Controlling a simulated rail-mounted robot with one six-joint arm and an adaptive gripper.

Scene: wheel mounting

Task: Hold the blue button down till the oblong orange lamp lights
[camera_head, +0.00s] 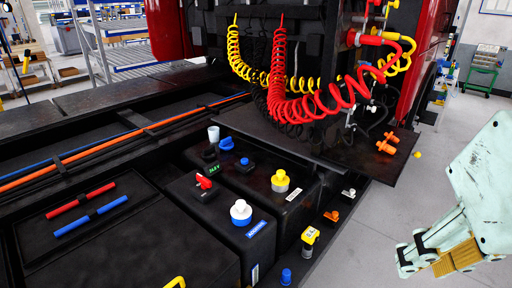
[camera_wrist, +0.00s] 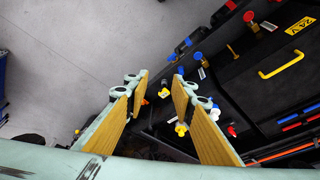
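Several blue round parts are in view, and I cannot tell which is the button. In the head view one blue knob (camera_head: 227,143) is on the dark boxes, and another blue piece (camera_head: 286,276) is low at the front edge. The wrist view shows a blue knob (camera_wrist: 198,57) right of the fingers. Orange fittings (camera_head: 386,144) stand on the dark plate; no clearly oblong orange lamp or lit one can be made out. My gripper (camera_head: 414,256) is at the lower right, over the floor beside the chassis. In the wrist view its yellow-padded fingers (camera_wrist: 161,82) are apart and empty.
A white cap on a blue base (camera_head: 240,212), a yellow cap (camera_head: 280,181) and a red switch (camera_head: 203,182) stand up from the boxes. Coiled red hose (camera_head: 300,105) hangs above. A yellow handle (camera_wrist: 282,65) is in the wrist view. Grey floor right of the chassis is open.

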